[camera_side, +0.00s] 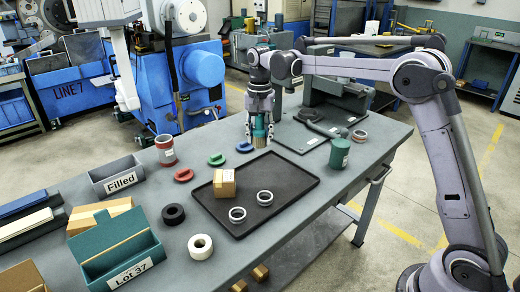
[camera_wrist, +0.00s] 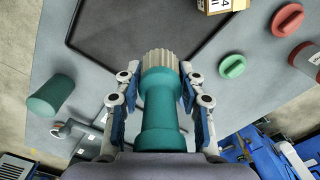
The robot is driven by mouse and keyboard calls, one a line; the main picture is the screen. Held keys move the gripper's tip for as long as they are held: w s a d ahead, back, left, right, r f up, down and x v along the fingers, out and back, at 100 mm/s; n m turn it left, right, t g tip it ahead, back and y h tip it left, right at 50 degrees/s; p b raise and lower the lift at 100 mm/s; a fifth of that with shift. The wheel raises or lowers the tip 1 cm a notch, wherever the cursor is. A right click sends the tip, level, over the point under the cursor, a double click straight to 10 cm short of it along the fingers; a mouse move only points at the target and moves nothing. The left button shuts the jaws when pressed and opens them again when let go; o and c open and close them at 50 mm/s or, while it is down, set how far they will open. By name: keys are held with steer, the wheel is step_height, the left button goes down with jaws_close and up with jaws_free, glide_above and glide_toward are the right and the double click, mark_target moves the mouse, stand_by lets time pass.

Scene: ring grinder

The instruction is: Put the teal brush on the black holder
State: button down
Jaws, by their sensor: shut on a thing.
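My gripper (camera_side: 259,125) points down above the far edge of the black tray. It is shut on the teal brush (camera_side: 260,131), whose pale bristles face down. In the wrist view my gripper (camera_wrist: 160,85) has a finger on each side of the brush (camera_wrist: 161,115), and the bristles point away from the wrist. The brush looks clear of the table. I cannot clearly make out the black holder; a dark low fixture (camera_side: 316,123) lies on the mat right of my gripper and may be it.
The black tray (camera_side: 287,207) holds a cardboard box (camera_side: 224,184) and two metal rings. A green can (camera_side: 339,153) stands right of my gripper. A red can (camera_side: 166,150), green, red and blue pieces, and tape rolls lie to the left. A grey machine (camera_side: 337,92) stands behind.

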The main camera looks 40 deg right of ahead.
steer(key=w+a+r+n, duration=0.15)
steer(key=a+n, duration=0.65)
steer(key=a, duration=0.9)
glide_above(172, 211)
steer(key=f, duration=0.7)
steer(key=shift+d, duration=0.25)
steer(key=shift+a+f, duration=0.25)
steer(key=shift+f, duration=1.9)
steer(key=shift+f, duration=0.1)
steer(key=c, duration=0.8)
jaws_free()
